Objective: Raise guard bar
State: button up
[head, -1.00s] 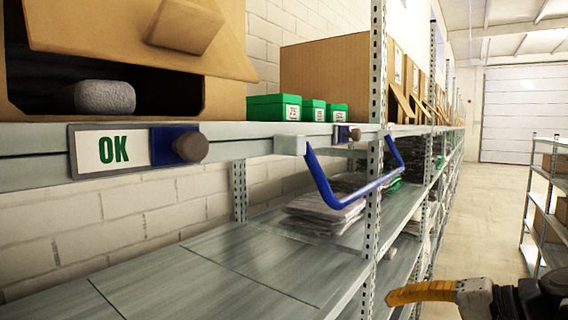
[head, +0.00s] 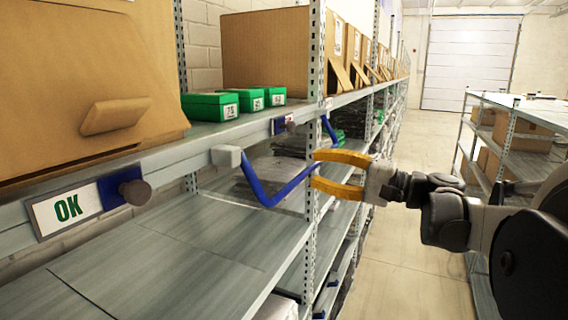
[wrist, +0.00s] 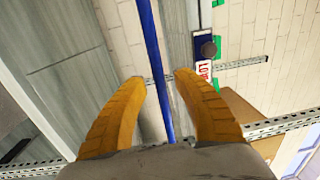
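The blue guard bar (head: 280,190) hangs below the front edge of the upper shelf, bent down from a grey bracket (head: 226,156) at its left end. My gripper (head: 314,169) has yellow fingers spread open at the right part of the bar, beside the perforated post. In the wrist view the blue bar (wrist: 154,70) runs lengthwise between the two open fingers (wrist: 161,76), with a gap on both sides. I cannot tell how deep the bar sits between them. Nothing is gripped.
A large cardboard box (head: 85,80) stands on the upper shelf (head: 170,160), with green boxes (head: 210,105) to its right. An OK label (head: 66,208) and a dark knob (head: 136,192) sit on the shelf edge. The aisle floor (head: 400,250) is clear.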

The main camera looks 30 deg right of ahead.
jog(key=shift+x, duration=0.8)
grip_shut()
jog(key=shift+s+r, duration=0.1)
